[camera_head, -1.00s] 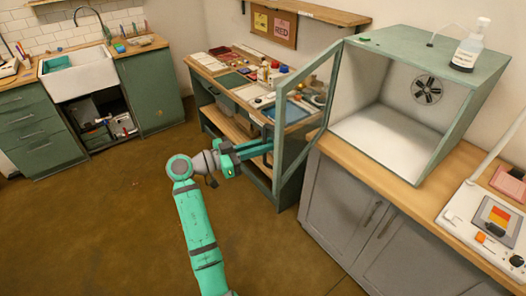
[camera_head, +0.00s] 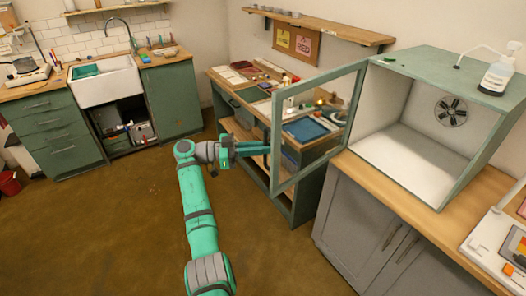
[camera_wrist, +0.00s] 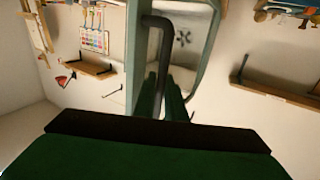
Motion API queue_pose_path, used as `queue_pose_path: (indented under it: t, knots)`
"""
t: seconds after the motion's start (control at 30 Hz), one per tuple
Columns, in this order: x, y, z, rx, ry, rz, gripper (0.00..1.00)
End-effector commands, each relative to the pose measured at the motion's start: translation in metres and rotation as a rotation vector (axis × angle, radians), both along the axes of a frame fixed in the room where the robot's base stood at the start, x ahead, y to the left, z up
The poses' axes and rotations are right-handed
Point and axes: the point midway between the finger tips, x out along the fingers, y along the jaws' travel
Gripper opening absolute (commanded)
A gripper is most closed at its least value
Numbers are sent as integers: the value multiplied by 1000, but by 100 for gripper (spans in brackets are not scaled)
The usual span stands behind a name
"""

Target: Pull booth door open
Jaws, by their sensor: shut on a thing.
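The booth (camera_head: 420,68) is a green box with a white interior and a fan on its back wall, standing on the counter at right. Its green-framed glass door (camera_head: 320,78) stands wide open, swung out to the left of the opening. My gripper (camera_head: 266,148) is at the door's free left edge. In the wrist view, a dark bent bar handle (camera_wrist: 152,68) runs down the door's edge between my gripper's green fingers (camera_wrist: 161,100), which are shut on it. The exact contact is partly hidden by the wrist housing.
Grey cabinets (camera_head: 365,220) support the booth counter. A green worktable (camera_head: 222,101) with pigment things stands behind the door. A sink (camera_head: 104,84) is at the back left.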

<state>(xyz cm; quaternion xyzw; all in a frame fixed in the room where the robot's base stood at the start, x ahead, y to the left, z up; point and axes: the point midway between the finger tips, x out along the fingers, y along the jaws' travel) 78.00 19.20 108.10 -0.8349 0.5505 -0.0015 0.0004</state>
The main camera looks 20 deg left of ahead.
Motion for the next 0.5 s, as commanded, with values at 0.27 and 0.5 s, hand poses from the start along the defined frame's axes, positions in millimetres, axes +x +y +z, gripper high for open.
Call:
queue_pose_path:
  t: [0.27, 0.5]
  knots:
    - [9, -8, -1, 3, 4, -30, 0]
    - [9, -9, -2, 4, 5, -32, 0]
